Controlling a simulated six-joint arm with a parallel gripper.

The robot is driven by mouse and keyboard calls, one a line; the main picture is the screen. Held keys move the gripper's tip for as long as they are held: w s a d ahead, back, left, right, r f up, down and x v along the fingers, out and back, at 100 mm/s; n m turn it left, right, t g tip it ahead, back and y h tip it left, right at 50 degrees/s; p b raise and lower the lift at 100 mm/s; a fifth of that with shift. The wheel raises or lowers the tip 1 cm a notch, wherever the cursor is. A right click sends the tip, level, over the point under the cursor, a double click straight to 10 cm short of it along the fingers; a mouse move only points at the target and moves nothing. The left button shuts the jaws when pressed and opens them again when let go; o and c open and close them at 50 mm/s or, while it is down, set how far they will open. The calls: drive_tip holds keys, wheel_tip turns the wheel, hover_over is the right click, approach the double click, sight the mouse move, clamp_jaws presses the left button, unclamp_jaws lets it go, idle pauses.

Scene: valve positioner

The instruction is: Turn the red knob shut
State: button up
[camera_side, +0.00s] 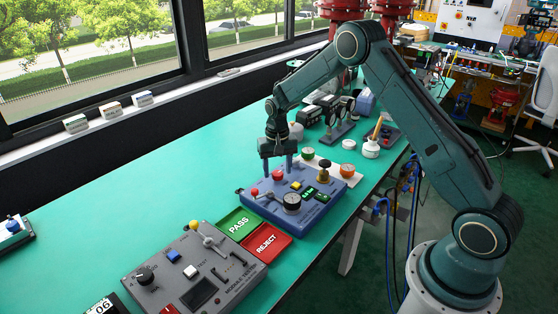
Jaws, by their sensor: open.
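The red knob (278,175) sits at the back of the top of a blue control box (322,204) on the green bench. My gripper (279,169) points down over the back of this box. It is open, with one finger to each side of the red knob in the picture. I cannot tell whether either finger touches the knob. A smaller red ball-shaped part (254,191) shows at the box's left side. The box also has a round gauge (291,201), a yellow button (296,185), a lit green display (308,192) and a dark brass-coloured knob (324,171).
Green PASS (238,223) and red REJECT (265,244) trays lie in front of the box. A grey module tester (192,270) stands nearer the camera. Small round parts (348,170) and a cup with a tool (371,149) stand behind right. The bench is clear left of the box.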

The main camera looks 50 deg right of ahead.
sight(277, 173)
wheel_tip(277, 173, up, 13)
idle(0.6)
drive_tip(key=s+a+r+n+t, duration=0.15)
drive_tip(key=s+a+r, duration=0.25)
drive_tip(key=s+r, duration=0.4)
drive_tip(key=s+a+r+n+t, duration=0.1)
drive_tip(key=s+a+r+n, duration=0.15)
drive_tip(key=s+r, duration=0.5)
drive_tip(key=s+a+n+t, duration=0.1)
drive_tip(key=s+a, duration=0.1)
drive_tip(key=s, duration=0.7)
drive_tip(key=s+a+n+t, duration=0.2)
drive_tip(key=s, duration=0.8)
drive_tip(key=shift+a+f, duration=0.25)
drive_tip(key=shift+f, duration=0.05)
